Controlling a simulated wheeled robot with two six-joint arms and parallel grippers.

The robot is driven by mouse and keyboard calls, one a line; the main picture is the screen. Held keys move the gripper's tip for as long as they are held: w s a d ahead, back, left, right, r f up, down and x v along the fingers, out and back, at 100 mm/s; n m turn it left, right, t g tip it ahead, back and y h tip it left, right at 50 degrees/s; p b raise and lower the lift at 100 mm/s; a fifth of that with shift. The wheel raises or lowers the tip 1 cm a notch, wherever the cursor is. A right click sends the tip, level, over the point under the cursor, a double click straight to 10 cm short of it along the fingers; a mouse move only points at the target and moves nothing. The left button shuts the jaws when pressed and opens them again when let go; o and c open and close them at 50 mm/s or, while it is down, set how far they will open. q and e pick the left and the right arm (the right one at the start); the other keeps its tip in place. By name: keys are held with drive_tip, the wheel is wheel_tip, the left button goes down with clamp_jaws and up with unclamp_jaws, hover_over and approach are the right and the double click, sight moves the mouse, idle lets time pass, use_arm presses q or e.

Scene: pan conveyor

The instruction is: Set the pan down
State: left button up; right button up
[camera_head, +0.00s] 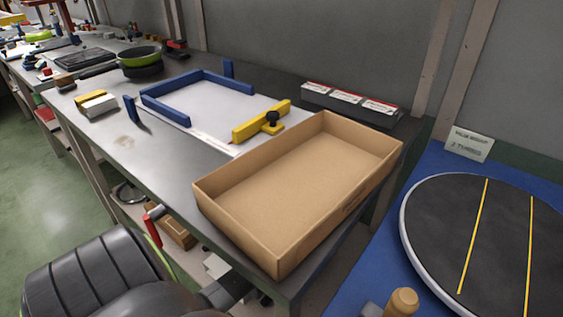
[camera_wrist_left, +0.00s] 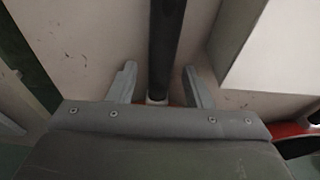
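A blue bracket frame (camera_head: 172,87) surrounds a pale panel (camera_head: 215,104) on the bench. In the left wrist view my left gripper (camera_wrist_left: 159,68) has its two fingers apart. A black bar (camera_wrist_left: 166,40) shows between them, with a gap at the left finger; I cannot tell how far behind the fingers it is. My left gripper cannot be made out in the head view. My right gripper is not in view.
An empty cardboard tray (camera_head: 228,178) stands on the bench's near end, beside a yellow clamp (camera_head: 262,122). A round dark turntable (camera_head: 480,235) with yellow lines is at right. Small blocks (camera_head: 97,103) lie on the bench's left edge. A wall runs behind it.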

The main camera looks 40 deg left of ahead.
use_arm(q)
drive_tip(key=shift+r+p, duration=0.3)
drive_tip(key=shift+r, duration=0.3)
drive_tip(key=p+v, duration=0.4)
drive_tip(key=v, duration=0.7)
drive_tip(key=s+d+f, duration=0.3)
drive_tip(key=s+d, duration=0.1)
drive_tip(key=s, duration=0.5)
drive_tip(key=s+d+f+g, duration=0.1)
drive_tip(key=s+d+f, duration=0.2)
drive_tip(key=s, duration=0.7)
drive_tip(key=shift+s+d+f+g, duration=0.2)
drive_tip(key=shift+s+d+g, duration=0.1)
drive_tip(key=shift+d, duration=0.8)
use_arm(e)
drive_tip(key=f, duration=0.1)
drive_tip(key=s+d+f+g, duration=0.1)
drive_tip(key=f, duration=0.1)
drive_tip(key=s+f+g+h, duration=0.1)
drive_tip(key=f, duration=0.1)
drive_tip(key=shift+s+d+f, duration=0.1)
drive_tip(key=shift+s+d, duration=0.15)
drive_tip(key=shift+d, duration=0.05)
use_arm(q)
drive_tip(key=shift+p, duration=0.4)
